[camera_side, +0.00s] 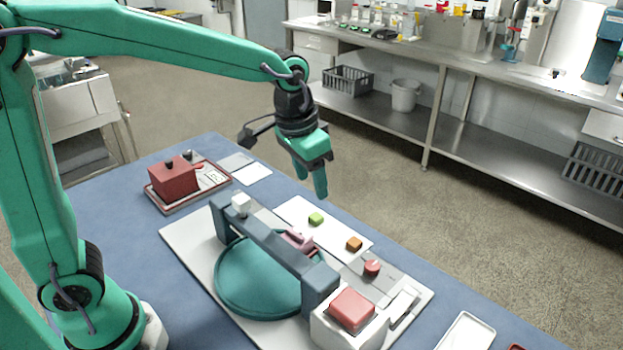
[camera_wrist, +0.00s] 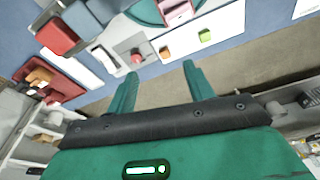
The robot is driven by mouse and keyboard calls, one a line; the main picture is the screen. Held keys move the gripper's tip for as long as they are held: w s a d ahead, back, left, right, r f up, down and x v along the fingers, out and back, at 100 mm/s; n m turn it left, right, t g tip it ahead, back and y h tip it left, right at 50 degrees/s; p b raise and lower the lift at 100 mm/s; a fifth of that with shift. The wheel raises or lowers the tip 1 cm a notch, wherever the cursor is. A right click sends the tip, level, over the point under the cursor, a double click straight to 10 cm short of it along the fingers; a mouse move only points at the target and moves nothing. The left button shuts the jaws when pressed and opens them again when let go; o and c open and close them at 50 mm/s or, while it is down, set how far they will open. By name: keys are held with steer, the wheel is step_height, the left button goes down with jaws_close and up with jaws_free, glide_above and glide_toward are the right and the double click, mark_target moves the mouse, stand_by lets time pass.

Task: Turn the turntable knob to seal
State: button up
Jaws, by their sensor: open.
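The teal round turntable (camera_side: 245,282) lies flat under a blue-grey bridge (camera_side: 268,243) in the side view. Its edge shows at the top of the wrist view (camera_wrist: 146,12). A small red knob (camera_side: 371,268) stands on a grey plate to the right of the bridge; it also shows in the wrist view (camera_wrist: 136,57). I cannot read its setting. My gripper (camera_side: 312,185) is open and empty, in the air above the far side of the table. In the wrist view, its fingers (camera_wrist: 160,70) point toward the table, apart from the knob.
A pink block (camera_side: 298,240) sits at the bridge. Green (camera_side: 316,218) and orange (camera_side: 354,243) cubes lie on a white sheet. A red block (camera_side: 351,309) tops a white box at the front. A red box (camera_side: 172,179) stands on a tray at the left.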

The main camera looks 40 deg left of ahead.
steer(key=w+d+f+m+g, duration=0.1)
steer(key=w+d+f, duration=0.4)
steer(key=m+g, duration=0.1)
glide_above(372, 265)
steer(key=shift+y, duration=0.3)
step_height(372, 265, down, 7)
steer(key=shift+f, duration=0.1)
steer(key=shift+f, duration=0.1)
steer(key=shift+f, duration=3.8)
steer(key=shift+c, duration=0.4)
steer(key=c, duration=0.9)
